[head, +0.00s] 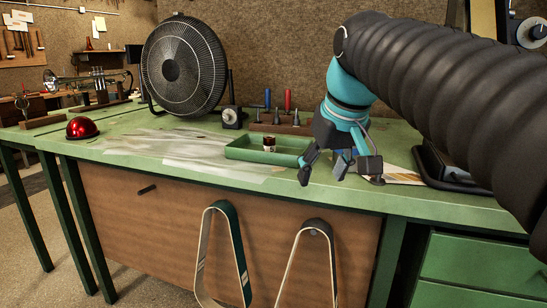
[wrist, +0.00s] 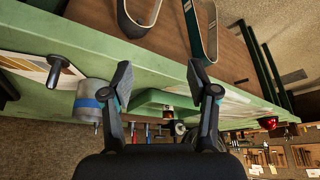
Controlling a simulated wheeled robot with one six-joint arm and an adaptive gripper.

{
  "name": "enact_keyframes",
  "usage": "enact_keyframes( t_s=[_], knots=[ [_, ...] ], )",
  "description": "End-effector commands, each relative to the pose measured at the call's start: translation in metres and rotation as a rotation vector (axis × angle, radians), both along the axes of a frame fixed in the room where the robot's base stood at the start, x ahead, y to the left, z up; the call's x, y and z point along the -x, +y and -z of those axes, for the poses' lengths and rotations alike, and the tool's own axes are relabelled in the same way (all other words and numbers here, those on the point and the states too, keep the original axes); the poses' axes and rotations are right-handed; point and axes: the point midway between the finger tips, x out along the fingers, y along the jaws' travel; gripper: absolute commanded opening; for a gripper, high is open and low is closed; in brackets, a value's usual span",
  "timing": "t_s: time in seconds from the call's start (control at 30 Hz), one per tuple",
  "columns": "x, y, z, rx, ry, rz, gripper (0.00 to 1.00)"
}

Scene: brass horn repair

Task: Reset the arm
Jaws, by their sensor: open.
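My gripper (head: 325,166) is open and empty above the front part of the green workbench (head: 80,150), just right of a shallow green tray (head: 240,152). A small dark jar (head: 268,158) with a pale band stands in that tray. In the wrist view my gripper (wrist: 162,82) shows both fingers spread apart with nothing between them. The wrist view is upside down, with the green tray (wrist: 150,100) beyond the fingers. My arm runs in from the upper right of the head view and hides part of the bench's right side.
A black fan (head: 183,66) stands at the back of the bench. A red dome (head: 82,127) sits at the left. A tool rack (head: 285,126) is behind the tray. Two belts (head: 222,250) hang on the bench front. The left-middle bench top is mostly clear.

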Motion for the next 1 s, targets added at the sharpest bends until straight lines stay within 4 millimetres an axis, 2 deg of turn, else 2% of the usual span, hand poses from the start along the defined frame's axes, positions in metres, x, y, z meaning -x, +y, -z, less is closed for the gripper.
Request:
enact_keyframes(
  t_s=[0.03,0.17,0.3,0.5,0.6,0.73,1.0],
  knots=[
    [0.014,-0.008,0.014,-0.001,-0.003,0.025,0.6],
    [0.045,-0.025,0.053,-0.003,-0.015,0.088,0.6],
    [0.079,-0.042,0.1,-0.004,-0.03,0.152,0.6],
    [0.128,-0.06,0.173,-0.006,-0.047,0.234,0.6],
    [0.146,-0.066,0.202,-0.007,-0.054,0.263,0.6],
    [0.16,-0.07,0.226,-0.007,-0.059,0.286,0.6],
    [0.16,-0.07,0.226,-0.007,-0.059,0.286,0.6]
  ],
)
